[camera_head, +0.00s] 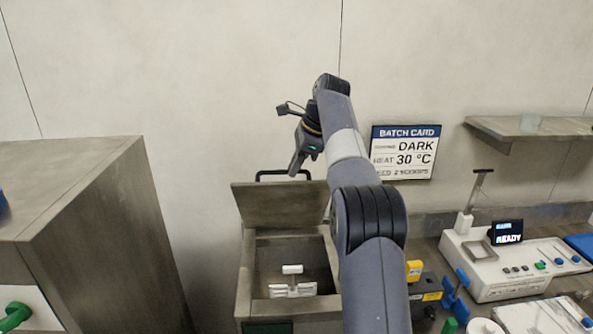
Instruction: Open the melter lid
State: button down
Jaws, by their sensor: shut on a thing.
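The melter (245,285) is a grey metal box left of my arm. Its lid (275,205) stands raised at the back, tilted up, with the opening uncovered. A black bar handle (272,173) sits on the lid's upper edge. My gripper (296,170) points down at the handle's right part and is shut on it. The fingertips are small and partly merge with the handle in this view. My arm hides the melter's right side.
A tall grey cabinet (90,200) stands at the left, with a gap before the melter. A batch card (405,152) reading DARK, 30 °C hangs on the wall. A white machine (490,265) showing READY stands at the right, below a shelf (530,135).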

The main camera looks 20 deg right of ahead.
jog(key=shift+w+d+f, duration=0.2)
jog(key=shift+w+f, duration=0.25)
jog(key=shift+w, duration=0.25)
jog(key=c, duration=1.8)
grip_release()
jog(key=shift+w, duration=0.1)
jog(key=shift+o, duration=0.6)
jog(key=shift+w+d+f, duration=0.1)
jog(key=shift+w+f, duration=0.05)
jog(key=shift+w, duration=0.2)
jog(key=shift+o, duration=1)
jog(key=shift+s+r, duration=0.2)
jog(key=shift+r, duration=0.1)
